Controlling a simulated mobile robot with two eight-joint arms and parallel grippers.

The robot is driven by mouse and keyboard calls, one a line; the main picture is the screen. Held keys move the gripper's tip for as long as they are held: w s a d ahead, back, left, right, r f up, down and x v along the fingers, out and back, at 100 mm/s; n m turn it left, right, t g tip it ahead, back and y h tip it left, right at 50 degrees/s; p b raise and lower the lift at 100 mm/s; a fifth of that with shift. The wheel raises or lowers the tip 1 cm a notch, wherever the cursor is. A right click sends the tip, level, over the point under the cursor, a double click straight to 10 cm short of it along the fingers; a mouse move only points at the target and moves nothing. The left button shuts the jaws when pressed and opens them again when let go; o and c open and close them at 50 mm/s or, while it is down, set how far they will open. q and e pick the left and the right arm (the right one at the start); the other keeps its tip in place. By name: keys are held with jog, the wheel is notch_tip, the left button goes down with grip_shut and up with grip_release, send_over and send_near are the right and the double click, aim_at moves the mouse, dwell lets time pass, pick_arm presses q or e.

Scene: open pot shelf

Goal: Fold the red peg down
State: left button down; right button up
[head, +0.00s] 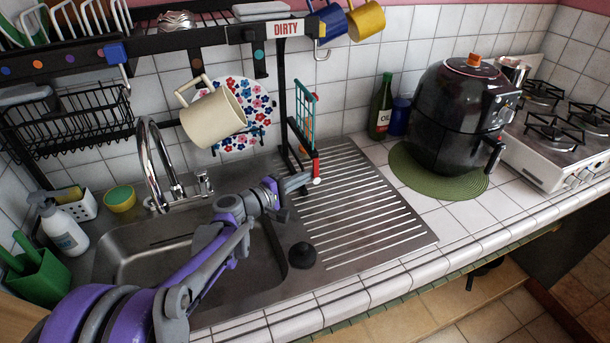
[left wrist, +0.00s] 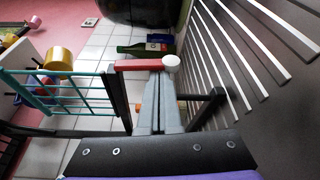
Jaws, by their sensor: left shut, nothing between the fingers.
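The red peg (head: 316,166) is at the lower front corner of the teal wire rack (head: 305,116), beside the dark shelf post. It points downward, with its white round tip (head: 317,181) lowest. In the left wrist view, which is turned sideways, the peg (left wrist: 138,65) runs across the picture, its white tip (left wrist: 171,60) on the drainboard side. My left gripper (head: 308,178) is shut and empty, its fingertips close beside the peg's lower end. The closed fingers also show in the left wrist view (left wrist: 159,77). I cannot tell whether they touch it. My right gripper is out of view.
The ribbed drainboard (head: 375,219) lies below the peg. A cream mug (head: 214,118) hangs over the sink to the left. An oil bottle (head: 381,107) and a black air fryer (head: 458,105) stand to the right. A black stopper (head: 302,255) sits by the sink.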

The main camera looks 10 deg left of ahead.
pick_arm(q)
jog(key=n, duration=0.1)
jog(key=s+d+n+g, duration=0.1)
jog(key=n, duration=0.1)
jog(key=shift+s+r+p, duration=0.2)
jog(key=shift+p, duration=0.15)
jog(key=shift+s+d+r+n+g, duration=0.15)
jog(key=shift+s+n+g, duration=0.15)
jog(key=shift+n, duration=0.3)
jog(key=shift+s+d+r+n+g, duration=0.15)
jog(key=shift+n+g, duration=0.25)
jog(key=shift+n, duration=0.2)
jog(key=n, duration=0.1)
jog(key=s+r+n+g+p, duration=0.1)
jog(key=n, duration=0.1)
jog(key=d+n+g, duration=0.1)
jog(key=shift+s+r+n+h, duration=0.25)
jog(key=shift+r+n+h, duration=0.05)
jog(key=shift+r, duration=0.05)
jog(key=shift+s+d, duration=0.1)
jog(key=shift+s, duration=0.05)
jog(key=shift+s+d+f, duration=0.2)
jog(key=shift+s+d, duration=0.15)
jog(key=shift+s, duration=0.2)
